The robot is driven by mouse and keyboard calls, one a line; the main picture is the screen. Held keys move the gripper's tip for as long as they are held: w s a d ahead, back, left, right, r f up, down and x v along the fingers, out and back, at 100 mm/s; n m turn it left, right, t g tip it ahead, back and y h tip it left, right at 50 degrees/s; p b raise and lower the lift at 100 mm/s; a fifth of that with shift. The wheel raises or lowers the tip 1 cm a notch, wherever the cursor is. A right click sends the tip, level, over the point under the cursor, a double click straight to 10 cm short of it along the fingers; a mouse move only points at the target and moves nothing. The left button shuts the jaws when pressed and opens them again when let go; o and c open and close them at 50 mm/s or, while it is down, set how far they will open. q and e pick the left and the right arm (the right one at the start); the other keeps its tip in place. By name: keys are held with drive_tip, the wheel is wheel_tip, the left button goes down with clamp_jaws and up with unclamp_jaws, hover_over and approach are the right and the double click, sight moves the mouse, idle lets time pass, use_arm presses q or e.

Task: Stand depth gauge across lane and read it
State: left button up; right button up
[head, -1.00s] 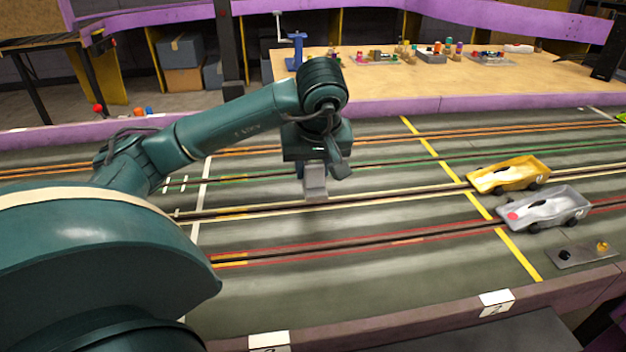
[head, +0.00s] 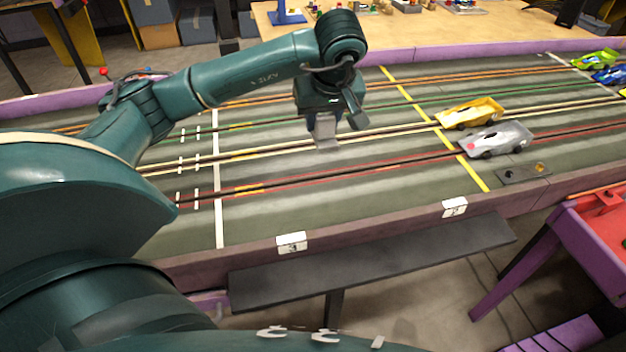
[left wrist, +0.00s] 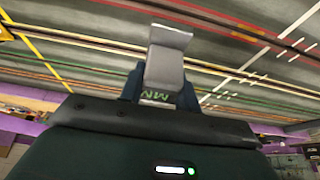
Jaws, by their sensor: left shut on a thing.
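My left gripper (head: 324,126) is shut on a small pale grey block-like piece (head: 326,136), which looks like the depth gauge. In the left wrist view the gauge (left wrist: 166,62) stands out between the dark fingers, with a flared end and green lettering near its base. In the head view it hangs over the track around the cream-lined lane (head: 265,149). I cannot tell whether it touches the surface. My right gripper is not in view.
A yellow car (head: 468,113) and a silver car (head: 497,139) stand right of the gauge, by the yellow cross line (head: 408,96). A grey plate with knobs (head: 523,173) lies near the front edge. A dark shelf (head: 380,262) runs below the track. The track around the gauge is clear.

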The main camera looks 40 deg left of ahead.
use_arm(q)
drive_tip(key=shift+s+d+r, duration=0.1)
drive_tip(key=shift+s+d, duration=0.05)
drive_tip(key=shift+d, duration=0.1)
drive_tip(key=shift+s+d+f, duration=0.1)
drive_tip(key=shift+f, duration=0.2)
wheel_tip(320, 180, down, 10)
drive_tip(key=shift+r, duration=0.15)
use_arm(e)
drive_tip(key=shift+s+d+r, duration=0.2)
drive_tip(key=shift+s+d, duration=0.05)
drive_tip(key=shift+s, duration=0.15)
use_arm(q)
drive_tip(key=o, duration=1.1)
drive_tip(key=shift+b, duration=0.3)
drive_tip(key=shift+o, duration=0.2)
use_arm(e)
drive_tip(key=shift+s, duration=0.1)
